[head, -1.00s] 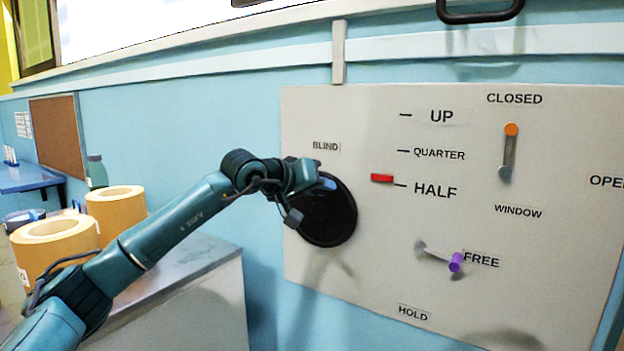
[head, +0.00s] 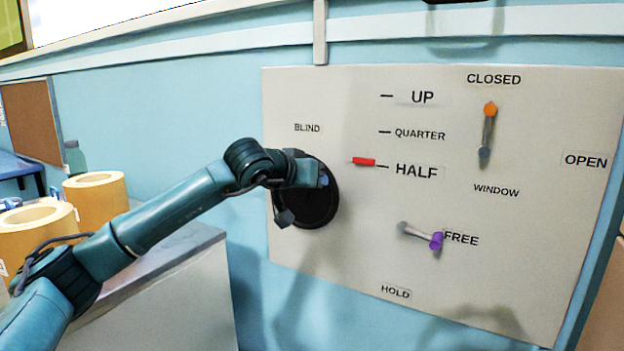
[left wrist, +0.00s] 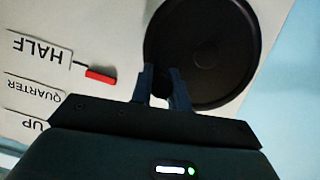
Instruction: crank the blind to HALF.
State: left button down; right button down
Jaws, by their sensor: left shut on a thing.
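The dark round crank disc (head: 318,210) is on the pale panel under the BLIND label (head: 307,128). My left gripper (head: 322,180) is at the disc's upper right part. In the left wrist view, its two fingers (left wrist: 164,80) are shut on the dark crank knob, which they mostly hide, near the disc's edge (left wrist: 205,98). The red marker (head: 364,161) is almost level with the HALF tick (head: 383,166), perhaps slightly above it. It also shows beside the HALF tick in the left wrist view (left wrist: 101,76). My right gripper is not in view.
The window lever's orange knob (head: 490,108) points up at CLOSED. The other lever's purple knob (head: 436,241) is at FREE, above the HOLD label (head: 396,292).

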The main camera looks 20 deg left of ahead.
pick_arm(q)
jog(key=shift+d+f, duration=0.1)
jog(key=shift+f, duration=0.1)
jog(key=c, duration=1.5)
grip_release()
jog(key=shift+c, duration=0.2)
jog(key=shift+o, duration=1)
jog(key=shift+r, duration=0.15)
jog(key=b+v, duration=0.1)
jog(key=v, duration=1.2)
jog(key=shift+b, duration=0.35)
jog(key=shift+s, duration=0.1)
